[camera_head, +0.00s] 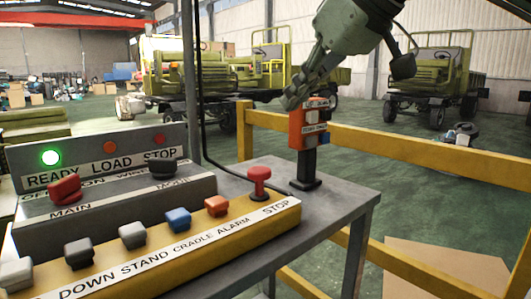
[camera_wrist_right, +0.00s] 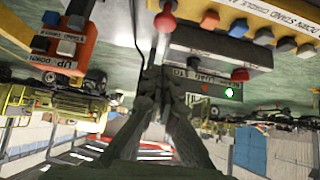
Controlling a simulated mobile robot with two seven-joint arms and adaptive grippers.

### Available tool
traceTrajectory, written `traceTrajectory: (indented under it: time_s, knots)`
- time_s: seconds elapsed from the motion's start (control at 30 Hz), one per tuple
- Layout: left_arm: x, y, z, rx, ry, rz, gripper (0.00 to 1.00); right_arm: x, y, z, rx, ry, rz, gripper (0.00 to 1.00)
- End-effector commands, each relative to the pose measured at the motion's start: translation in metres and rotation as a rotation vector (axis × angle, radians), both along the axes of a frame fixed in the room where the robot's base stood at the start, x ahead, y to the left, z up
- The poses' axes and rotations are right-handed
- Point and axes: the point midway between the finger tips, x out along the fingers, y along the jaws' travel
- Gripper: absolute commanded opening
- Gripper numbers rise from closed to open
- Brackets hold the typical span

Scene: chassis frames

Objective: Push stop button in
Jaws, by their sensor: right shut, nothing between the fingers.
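The red mushroom-shaped stop button (camera_head: 259,182) stands up at the right end of the yellow button box (camera_head: 225,238), beside the printed word STOP. It also shows near the top of the right wrist view (camera_wrist_right: 166,19). My right gripper (camera_head: 289,101) comes in from the top, above and behind the button in the head view, clearly apart from it. Its fingers are closed together and empty; the fingertips also show in the right wrist view (camera_wrist_right: 155,75). My left gripper is not in view.
A grey rear panel (camera_head: 90,160) has a lit green light and red lamps. A red main knob (camera_head: 64,190) and a black knob (camera_head: 162,168) sit before it. An orange pendant box (camera_head: 309,127) stands close to my right gripper. Yellow rails (camera_head: 430,155) border the table (camera_head: 335,196).

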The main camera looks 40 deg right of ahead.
Motion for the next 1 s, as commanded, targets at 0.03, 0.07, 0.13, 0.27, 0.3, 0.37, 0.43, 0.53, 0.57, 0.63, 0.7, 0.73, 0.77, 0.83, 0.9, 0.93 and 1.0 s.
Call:
traceTrajectory:
  time_s: [0.03, 0.07, 0.13, 0.27, 0.3, 0.37, 0.43, 0.53, 0.57, 0.63, 0.7, 0.73, 0.77, 0.83, 0.9, 0.93, 1.0]
  knots:
    - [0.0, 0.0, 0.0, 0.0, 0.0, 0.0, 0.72, 0.0, 0.0, 0.0, 0.0, 0.0, 0.0, 0.0]
    - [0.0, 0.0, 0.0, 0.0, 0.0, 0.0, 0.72, 0.0, 0.0, 0.0, 0.0, 0.0, 0.0, 0.0]
    - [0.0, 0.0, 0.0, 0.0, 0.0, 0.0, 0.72, 0.0, 0.0, 0.0, 0.0, 0.0, 0.0, 0.0]
    - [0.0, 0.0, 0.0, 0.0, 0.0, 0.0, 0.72, 0.006, 0.0, -0.007, -0.001, 0.003, -0.001, 0.0]
    - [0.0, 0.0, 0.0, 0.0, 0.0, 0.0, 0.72, 0.009, 0.001, -0.01, 0.0, 0.004, 0.0, 0.0]
    - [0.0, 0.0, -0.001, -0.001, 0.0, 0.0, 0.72, 0.016, 0.001, -0.017, 0.0, 0.005, 0.0, 0.0]
    - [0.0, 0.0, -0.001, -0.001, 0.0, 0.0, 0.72, 0.025, 0.002, -0.027, 0.0, 0.006, -0.001, 0.0]
    - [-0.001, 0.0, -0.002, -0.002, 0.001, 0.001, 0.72, 0.041, 0.003, -0.043, -0.001, 0.008, -0.001, 0.0]
    - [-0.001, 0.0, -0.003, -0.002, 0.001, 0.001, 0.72, 0.045, 0.003, -0.047, -0.001, 0.008, -0.001, 0.0]
    - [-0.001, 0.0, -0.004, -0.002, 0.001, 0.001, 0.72, 0.056, 0.004, -0.058, -0.001, 0.008, -0.001, 0.0]
    - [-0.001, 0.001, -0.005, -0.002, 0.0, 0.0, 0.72, 0.066, 0.005, -0.068, -0.002, 0.007, 0.0, 0.0]
    - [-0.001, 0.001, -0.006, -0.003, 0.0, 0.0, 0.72, 0.07, 0.005, -0.072, -0.002, 0.007, 0.0, 0.0]
    - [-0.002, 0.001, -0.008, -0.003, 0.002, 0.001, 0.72, 0.072, 0.006, -0.077, -0.001, 0.006, 0.001, 0.0]
    - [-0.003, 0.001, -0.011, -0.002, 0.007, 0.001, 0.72, 0.071, 0.006, -0.089, 0.001, 0.002, 0.002, 0.0]
    - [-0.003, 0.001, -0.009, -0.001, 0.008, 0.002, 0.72, 0.071, 0.006, -0.097, 0.001, 0.001, 0.001, 0.0]
    - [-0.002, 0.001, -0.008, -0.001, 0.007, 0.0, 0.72, 0.071, 0.006, -0.1, 0.001, 0.001, 0.001, 0.0]
    - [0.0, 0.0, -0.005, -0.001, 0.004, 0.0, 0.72, 0.071, 0.006, -0.106, 0.001, 0.0, 0.001, 0.0]
